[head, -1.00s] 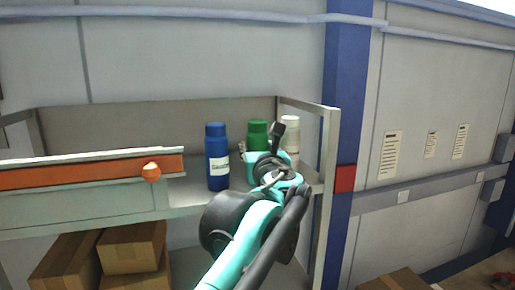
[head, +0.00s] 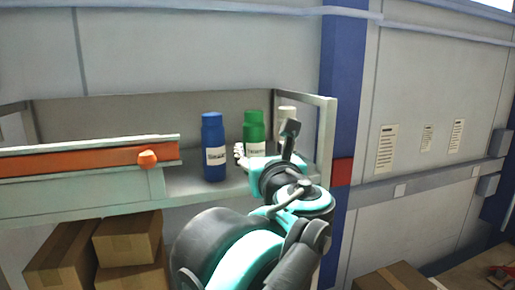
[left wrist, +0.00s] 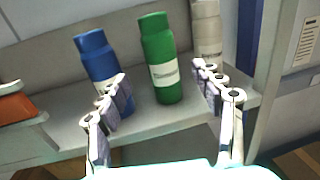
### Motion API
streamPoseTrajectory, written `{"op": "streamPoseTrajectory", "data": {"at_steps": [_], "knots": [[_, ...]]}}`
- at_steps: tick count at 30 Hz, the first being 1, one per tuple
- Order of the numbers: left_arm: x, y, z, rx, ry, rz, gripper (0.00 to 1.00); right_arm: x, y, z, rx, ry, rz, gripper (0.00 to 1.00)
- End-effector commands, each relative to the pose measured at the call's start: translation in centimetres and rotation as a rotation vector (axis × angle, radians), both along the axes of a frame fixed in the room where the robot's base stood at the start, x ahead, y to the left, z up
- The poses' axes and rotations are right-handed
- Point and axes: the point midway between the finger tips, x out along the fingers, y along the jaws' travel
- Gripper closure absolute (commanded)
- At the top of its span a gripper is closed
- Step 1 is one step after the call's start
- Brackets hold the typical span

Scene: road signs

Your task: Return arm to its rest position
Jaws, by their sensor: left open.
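My left gripper (left wrist: 162,95) is open, its two fingers spread, with nothing between the pads that I can see it holding. In the left wrist view, a green bottle (left wrist: 163,60) with a white label stands on the shelf beyond and between the fingers. A blue bottle (left wrist: 92,55) stands behind the left finger, and a white bottle (left wrist: 206,30) stands behind the right finger. In the head view my left arm reaches to the shelf and its wrist partly hides the white bottle (head: 287,112). The blue bottle (head: 213,150) and green bottle (head: 253,128) stand upright. My right gripper is not in view.
The grey shelf (head: 190,190) has a side post (head: 325,140) just right of my arm. An orange-fronted panel (head: 80,160) is at the left. Cardboard boxes (head: 127,240) sit below. A blue pillar (head: 343,90) stands to the right.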

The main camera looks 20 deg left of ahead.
Motion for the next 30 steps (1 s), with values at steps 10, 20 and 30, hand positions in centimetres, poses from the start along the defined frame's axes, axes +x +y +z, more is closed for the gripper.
{"op": "streamPoseTrajectory", "data": {"at_steps": [10,20,30], "knots": [[-1.8,-0.8,0.0,0.0,0.0,0.0,0.34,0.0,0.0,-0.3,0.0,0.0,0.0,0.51],[-1.9,0.2,-3.4,-0.087,0.004,0.02,0.34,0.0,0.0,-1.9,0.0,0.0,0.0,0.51],[-4.2,5.4,-26.5,-0.765,-0.02,0.218,0.34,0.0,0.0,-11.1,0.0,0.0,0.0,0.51]]}}
